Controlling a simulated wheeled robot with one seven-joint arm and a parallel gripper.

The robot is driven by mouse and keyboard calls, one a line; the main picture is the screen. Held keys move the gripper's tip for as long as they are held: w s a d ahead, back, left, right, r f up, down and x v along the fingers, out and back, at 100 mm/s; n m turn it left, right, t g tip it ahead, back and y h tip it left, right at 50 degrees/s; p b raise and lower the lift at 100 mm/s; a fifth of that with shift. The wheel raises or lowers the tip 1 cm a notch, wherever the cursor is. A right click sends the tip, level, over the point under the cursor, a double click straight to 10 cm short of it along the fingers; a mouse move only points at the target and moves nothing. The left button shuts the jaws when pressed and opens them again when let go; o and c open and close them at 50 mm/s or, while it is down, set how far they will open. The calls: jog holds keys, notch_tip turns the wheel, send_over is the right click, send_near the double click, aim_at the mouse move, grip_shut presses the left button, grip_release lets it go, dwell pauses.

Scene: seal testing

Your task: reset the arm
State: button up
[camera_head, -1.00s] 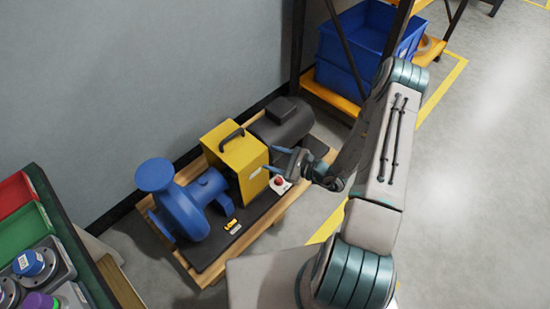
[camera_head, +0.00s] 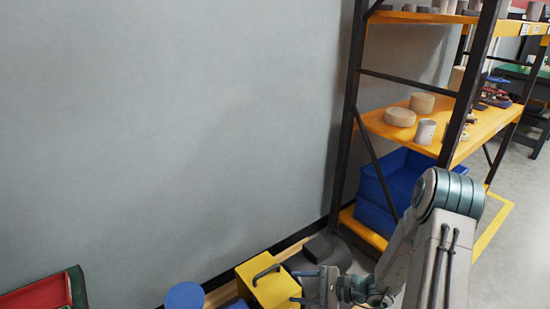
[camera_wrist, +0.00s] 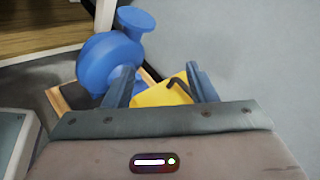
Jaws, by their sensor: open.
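My arm reaches in from the lower right of the head view, ending in my gripper (camera_head: 299,286) beside the yellow box (camera_head: 270,284) with its dark handle. In the wrist view my gripper (camera_wrist: 159,72) is open, with two blue fingers spread apart and nothing held between them. The yellow box (camera_wrist: 160,95) shows partly behind the fingers. The blue pump (camera_wrist: 108,60) shows beyond the left finger; in the head view only its round top (camera_head: 184,296) shows at the bottom edge.
A dark motor (camera_head: 328,250) lies behind the yellow box. A shelf rack (camera_head: 385,128) with orange boards, pots and blue bins (camera_head: 398,175) stands at the right. A red tray (camera_head: 38,295) is at the lower left. Grey wall fills the left; open floor lies far right.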

jog(key=s+r+n+g+h+p, duration=0.3)
jog(key=s+r+n+p, duration=0.15)
jog(key=r, duration=0.65)
jog(key=s+r+n+g+h+p, duration=0.3)
jog(key=s+r+n+p, duration=0.15)
jog(key=r, duration=0.55)
jog(key=s+d+r+n+t+h+p, duration=0.1)
jog(key=s+d+r+n+h+p, duration=0.1)
jog(key=r, duration=0.5)
jog(key=s+d+r+n+t+h+p, duration=0.2)
jog(key=s+d+r+h+p, duration=0.1)
jog(key=r, duration=0.4)
jog(key=s+d+r+n+t+h+p, duration=0.1)
jog(key=s+d+r+h+p, duration=0.1)
jog(key=r+p, duration=0.3)
notch_tip(320, 180, up, 2)
jog(key=shift+s+d+r+n+t+h, duration=0.2)
jog(key=shift+s+r+n+t+h, duration=0.15)
jog(key=shift+h, duration=0.45)
jog(key=shift+f, duration=0.1)
